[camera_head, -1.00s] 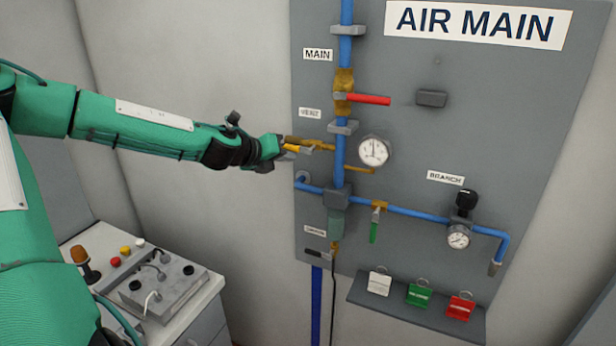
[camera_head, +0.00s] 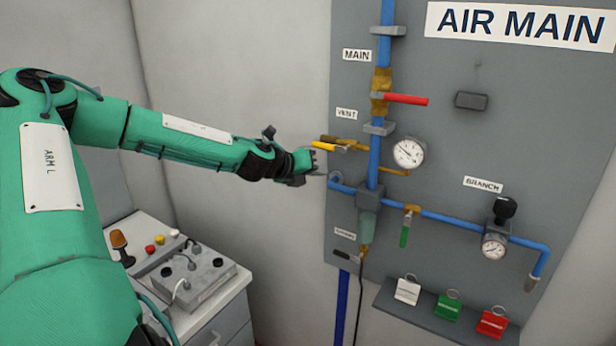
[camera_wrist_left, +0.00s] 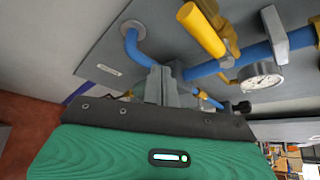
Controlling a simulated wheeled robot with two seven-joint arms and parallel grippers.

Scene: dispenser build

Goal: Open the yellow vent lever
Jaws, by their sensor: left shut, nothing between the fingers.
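The yellow vent lever (camera_head: 325,147) sticks out to the left from the brass vent valve (camera_head: 348,142), below the VENT label (camera_head: 346,114). In the left wrist view the lever (camera_wrist_left: 203,31) is large, above and right of the fingers. My left gripper (camera_head: 318,173) is just below the lever's free end, apart from it in the picture. It is shut and empty; its fingers also show in the left wrist view (camera_wrist_left: 160,84). My right gripper is not in view.
Blue pipes (camera_head: 455,219) cross the grey panel (camera_head: 445,145). The red main lever (camera_head: 407,99), a gauge (camera_head: 409,152) and the green lever (camera_head: 404,237) are to the right. Tags stand on a shelf (camera_head: 425,318). A console (camera_head: 195,285) is at lower left.

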